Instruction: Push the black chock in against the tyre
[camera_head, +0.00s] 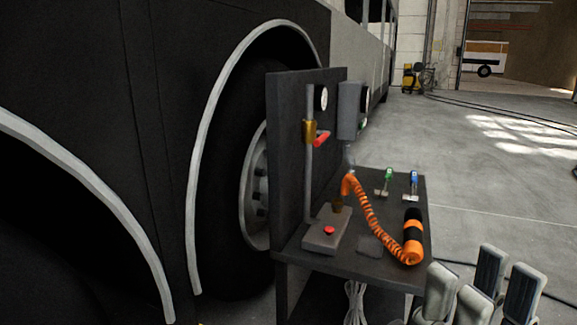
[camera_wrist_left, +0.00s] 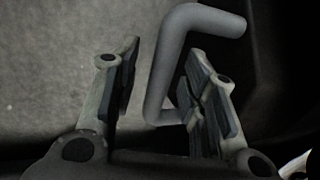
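The tyre (camera_head: 222,225) is the dark wheel under the grey arch of the bus, partly hidden by the upright panel. I cannot make out the black chock in the head view. In the left wrist view a grey bent bar (camera_wrist_left: 165,75) stands between the fingers of my left gripper (camera_wrist_left: 160,92). The fingers are apart, with a gap between the bar and the left finger. A dark body (camera_wrist_left: 270,75) lies behind on the right; I cannot tell whether it is the chock. My right gripper (camera_head: 482,285) is open and empty at the lower right of the head view.
A dark bench (camera_head: 345,258) with an upright panel (camera_head: 290,150) stands beside the wheel. It carries an orange coiled hose (camera_head: 372,222), a box with a red button (camera_head: 326,232) and small green and blue fittings. Open concrete floor (camera_head: 490,165) lies to the right, with a cable across it.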

